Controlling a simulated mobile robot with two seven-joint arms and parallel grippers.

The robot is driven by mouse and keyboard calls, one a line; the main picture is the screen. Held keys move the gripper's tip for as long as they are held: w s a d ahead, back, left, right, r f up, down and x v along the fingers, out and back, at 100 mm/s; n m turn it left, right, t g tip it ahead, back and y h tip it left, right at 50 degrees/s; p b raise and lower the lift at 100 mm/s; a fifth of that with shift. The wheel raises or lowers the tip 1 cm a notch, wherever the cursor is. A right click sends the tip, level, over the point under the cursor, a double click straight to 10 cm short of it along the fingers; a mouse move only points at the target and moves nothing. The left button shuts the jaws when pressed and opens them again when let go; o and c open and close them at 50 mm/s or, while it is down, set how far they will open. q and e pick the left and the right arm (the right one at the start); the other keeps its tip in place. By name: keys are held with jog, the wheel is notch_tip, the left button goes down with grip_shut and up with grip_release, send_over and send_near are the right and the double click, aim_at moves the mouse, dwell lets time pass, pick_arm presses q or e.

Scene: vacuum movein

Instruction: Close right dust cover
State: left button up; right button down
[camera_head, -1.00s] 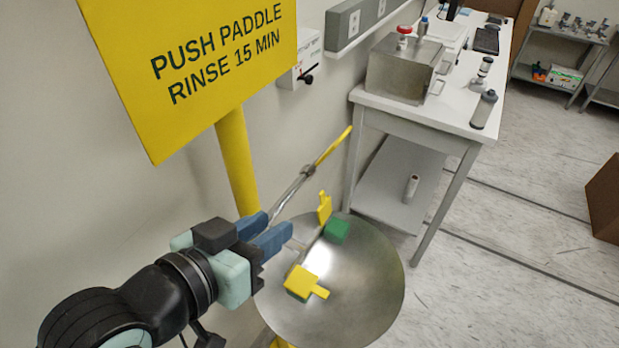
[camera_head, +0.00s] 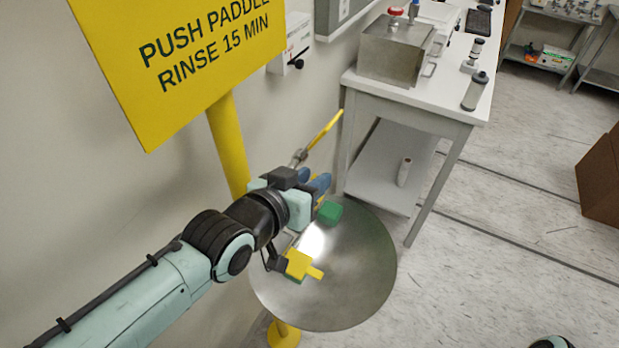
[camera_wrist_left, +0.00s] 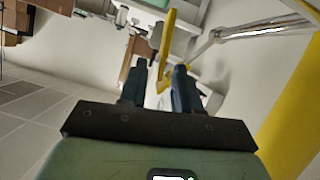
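The eyewash bowl (camera_head: 365,290) is a round steel dish. At its near side a yellow dust cover (camera_head: 298,264) lies over one spray head. A green spray head (camera_head: 329,212) at the far side is uncovered. Its raised yellow cover is hidden behind my left gripper (camera_head: 320,184) in the head view. That gripper is beside the green head, with blue fingers apart. In the left wrist view, a yellow flat piece (camera_wrist_left: 168,42) shows between and beyond the fingers; I cannot tell whether it is the cover or the paddle.
The yellow-tipped paddle lever (camera_head: 325,130) rises behind my gripper. A yellow post (camera_head: 229,140) and sign (camera_head: 170,50) stand left, against the wall. A white table (camera_head: 430,105) stands behind the bowl. Open floor (camera_head: 500,270) lies to the right.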

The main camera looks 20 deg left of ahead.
pick_arm(q)
grip_shut()
dwell(1.4)
